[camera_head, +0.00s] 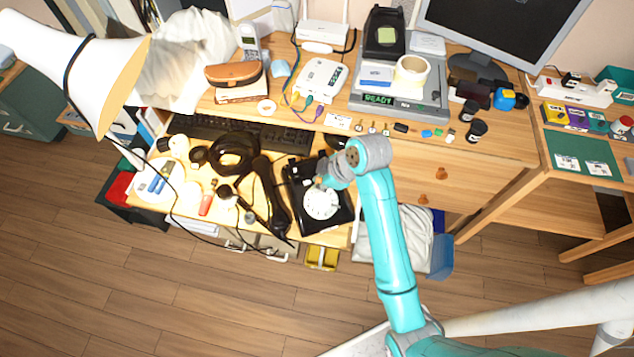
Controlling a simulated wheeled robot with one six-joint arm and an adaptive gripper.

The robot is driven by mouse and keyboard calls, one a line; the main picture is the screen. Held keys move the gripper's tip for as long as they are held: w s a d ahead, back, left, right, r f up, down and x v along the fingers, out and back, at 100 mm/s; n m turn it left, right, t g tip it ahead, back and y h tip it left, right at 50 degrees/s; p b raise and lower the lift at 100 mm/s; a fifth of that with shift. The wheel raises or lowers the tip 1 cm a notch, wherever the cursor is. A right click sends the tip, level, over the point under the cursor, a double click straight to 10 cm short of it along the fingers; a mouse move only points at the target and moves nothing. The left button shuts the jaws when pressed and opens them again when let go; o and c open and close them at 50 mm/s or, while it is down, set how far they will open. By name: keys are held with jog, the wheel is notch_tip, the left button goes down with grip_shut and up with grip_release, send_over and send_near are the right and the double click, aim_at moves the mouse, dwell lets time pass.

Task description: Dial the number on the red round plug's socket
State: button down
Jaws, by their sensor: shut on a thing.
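A black rotary phone (341,222) with a white round dial (321,203) sits on the lower pull-out surface of the desk. My gripper (324,184) reaches down at the dial's upper edge, close to or touching it. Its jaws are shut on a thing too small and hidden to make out. A white power strip (578,91) with dark plugs lies on the right-hand table. A small red and white round thing (622,126) stands near it; I cannot tell whether it is a plug. No number on a socket can be read.
A black hairdryer-like thing (268,195) and coiled black cable (233,153) lie left of the phone. A white lamp (85,65) hangs over the left side. A scale-like device (400,98) reads READY on the desk. Wooden floor (160,290) is clear in front.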

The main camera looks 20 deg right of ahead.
jog(key=shift+d, duration=0.1)
jog(key=shift+s+d, duration=0.15)
jog(key=shift+d, duration=0.35)
dwell(0.4)
jog(key=shift+s+d+f, duration=0.15)
jog(key=shift+s+d, duration=0.2)
jog(key=shift+d, duration=0.15)
jog(key=shift+s+d+f, duration=0.2)
jog(key=shift+s+d, duration=0.2)
jog(key=shift+s, duration=0.05)
dwell(0.4)
